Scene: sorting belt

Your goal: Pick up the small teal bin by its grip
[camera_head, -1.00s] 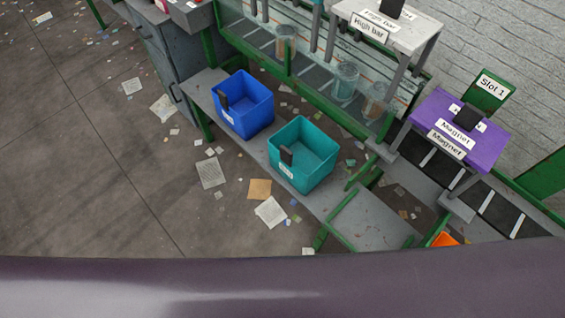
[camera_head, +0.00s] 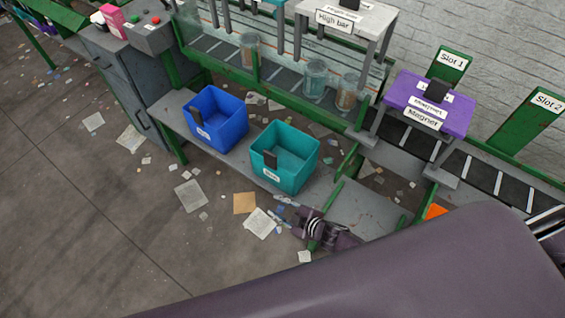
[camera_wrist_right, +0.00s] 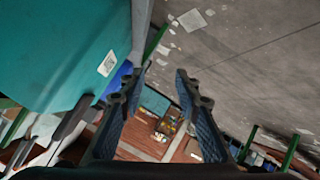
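The small teal bin (camera_head: 295,178) stands upright on a grey ledge, with a black grip (camera_head: 270,160) and a white label on its front. In the right wrist view the teal bin (camera_wrist_right: 55,50) fills the upper left, close beside the fingers. My right gripper (camera_head: 286,207) is low in front of the bin, apart from the grip. In the right wrist view, my right gripper (camera_wrist_right: 160,84) has its two fingers spread with nothing between them. My left gripper is not in view.
A blue bin (camera_head: 218,133) stands left of the teal one on the ledge (camera_head: 365,212). Green frame bars (camera_head: 335,205) rise near my right gripper. Behind are glass jars (camera_head: 315,78), the High bar stand (camera_head: 345,20) and the purple Magnet stand (camera_head: 430,100). Papers litter the floor.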

